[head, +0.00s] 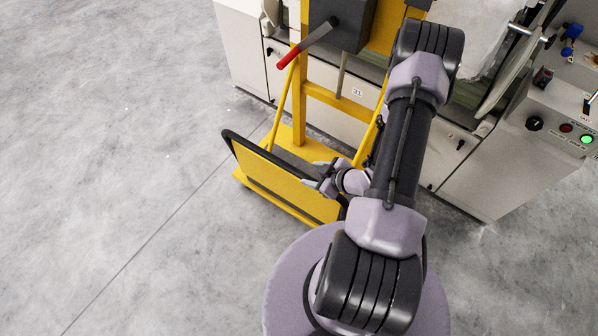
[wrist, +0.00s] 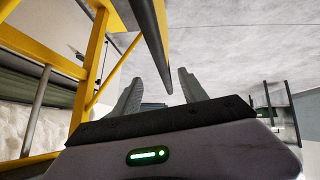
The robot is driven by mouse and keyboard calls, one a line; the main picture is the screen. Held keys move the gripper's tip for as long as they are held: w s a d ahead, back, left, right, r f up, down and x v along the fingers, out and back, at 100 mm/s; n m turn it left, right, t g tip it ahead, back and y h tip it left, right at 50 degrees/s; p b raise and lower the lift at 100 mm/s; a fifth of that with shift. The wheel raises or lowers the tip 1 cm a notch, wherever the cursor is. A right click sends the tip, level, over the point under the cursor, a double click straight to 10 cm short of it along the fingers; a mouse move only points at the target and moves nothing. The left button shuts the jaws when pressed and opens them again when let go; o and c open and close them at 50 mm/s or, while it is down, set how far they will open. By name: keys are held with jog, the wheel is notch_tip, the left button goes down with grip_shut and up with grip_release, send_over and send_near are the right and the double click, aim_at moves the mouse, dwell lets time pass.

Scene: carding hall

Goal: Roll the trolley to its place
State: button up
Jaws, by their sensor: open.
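The yellow trolley (head: 299,110) stands on the floor in front of a pale machine, with an upright frame and a low base. A black handle bar (head: 265,155) runs along its near side. My gripper (head: 316,178) is over the near side, close to the handle bar. In the wrist view the gripper (wrist: 160,88) is open, and a dark bar (wrist: 152,40) runs down toward the gap between its fingers. Whether the bar touches a finger I cannot tell. The trolley's yellow posts (wrist: 90,75) show at left. My arm hides the right end of the handle.
The pale machine (head: 243,60) stands close behind the trolley. A control panel (head: 560,125) with a lit green button is at right. A red-tipped lever (head: 300,48) sticks out from the trolley's upright. The grey floor (head: 110,150) at left is clear, crossed by a thin dark line.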

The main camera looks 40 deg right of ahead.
aim_at(296, 171)
jog(key=b+x, duration=0.3)
jog(key=x, duration=1)
jog(key=shift+c, duration=0.2)
grip_shut()
dwell(0.9)
